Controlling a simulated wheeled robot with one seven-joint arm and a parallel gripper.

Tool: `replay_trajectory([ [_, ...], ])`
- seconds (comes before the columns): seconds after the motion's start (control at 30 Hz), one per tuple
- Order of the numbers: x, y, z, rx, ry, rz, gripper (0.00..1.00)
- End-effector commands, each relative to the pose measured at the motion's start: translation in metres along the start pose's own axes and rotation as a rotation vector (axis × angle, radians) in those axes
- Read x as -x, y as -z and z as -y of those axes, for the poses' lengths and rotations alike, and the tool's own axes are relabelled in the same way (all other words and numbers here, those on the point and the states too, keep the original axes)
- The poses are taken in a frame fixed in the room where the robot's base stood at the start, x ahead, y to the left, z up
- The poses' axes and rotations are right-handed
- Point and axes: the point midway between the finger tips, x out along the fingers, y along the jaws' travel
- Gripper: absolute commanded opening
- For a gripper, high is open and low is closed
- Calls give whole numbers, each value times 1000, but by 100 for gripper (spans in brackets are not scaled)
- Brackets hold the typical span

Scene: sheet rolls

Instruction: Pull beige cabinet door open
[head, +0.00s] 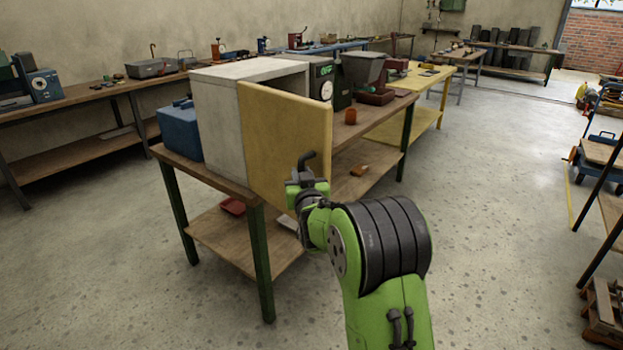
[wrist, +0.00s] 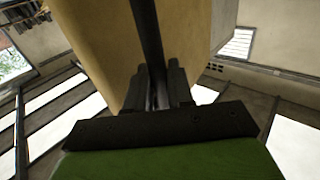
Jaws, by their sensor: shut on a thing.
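The beige cabinet door (head: 283,150) stands swung out from the front of the light grey cabinet (head: 208,122), which sits on a wooden workbench. The door's outer face is toward my camera. A dark handle (head: 308,158) stands out near the door's free edge. My gripper (head: 304,176) is at this handle and shut on it. In the wrist view, the fingers (wrist: 160,88) close around the dark handle bar (wrist: 148,35), with the beige door (wrist: 98,40) behind.
A blue box (head: 180,131) stands left of the cabinet on the wooden workbench (head: 165,155). An orange cup (head: 351,116) and a grey-and-red machine (head: 368,75) stand to the right. Open concrete floor (head: 500,200) lies to the right of my arm.

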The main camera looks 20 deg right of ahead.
Motion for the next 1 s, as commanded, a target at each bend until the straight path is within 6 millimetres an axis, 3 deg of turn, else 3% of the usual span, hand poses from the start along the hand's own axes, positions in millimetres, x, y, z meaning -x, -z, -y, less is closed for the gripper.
replay_trajectory([
  [0.03, -1, 4, 8, -9, 17, -11, 0],
  [0.37, -1, 5, 10, -11, 21, -14, 0],
  [0.4, -1, 6, 10, -11, 21, -14, 26],
  [0.5, -1, 5, 9, -10, 19, -13, 41],
  [0.87, 0, 3, 4, -4, 10, -7, 41],
  [1.0, 13, 2, 4, -4, 9, -5, 41],
])
